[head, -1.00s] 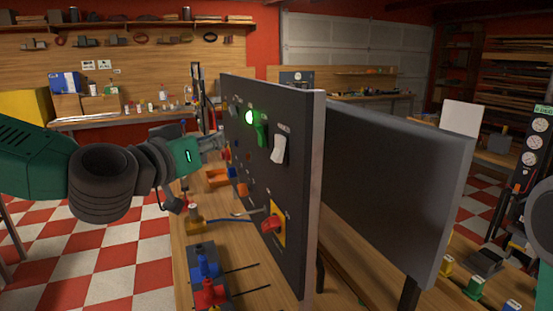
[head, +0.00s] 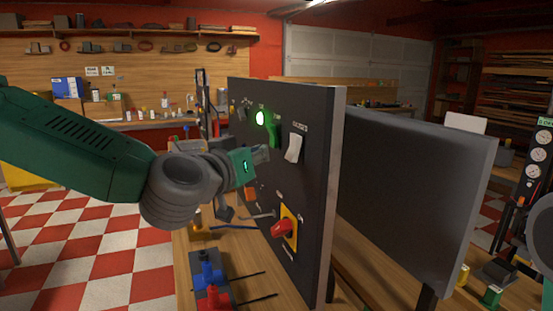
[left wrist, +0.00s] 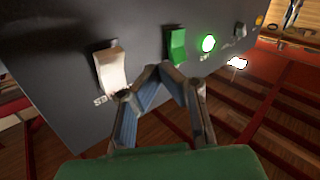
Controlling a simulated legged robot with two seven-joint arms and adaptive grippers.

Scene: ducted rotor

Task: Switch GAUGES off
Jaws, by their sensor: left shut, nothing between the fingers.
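A white rocker switch (head: 294,147) is on the dark upright panel (head: 312,190); the small label above it seems to read GAUGES. It also shows in the left wrist view as a white rocker (left wrist: 111,70), left of my fingertips. My left gripper (head: 263,155) is shut and empty, close to the panel face and just left of the white switch. In the left wrist view its fingertips (left wrist: 165,72) meet between the white rocker and a green rocker (left wrist: 177,46), nearer the green one. Contact with the panel cannot be told. My right gripper is out of view.
A lit green lamp (head: 260,118) is beside the green rocker. A red knob on a yellow plate (head: 290,222) is lower on the panel. Blue and red fittings (head: 207,272) stand on the wooden bench before it. A second grey panel (head: 410,190) stands to the right.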

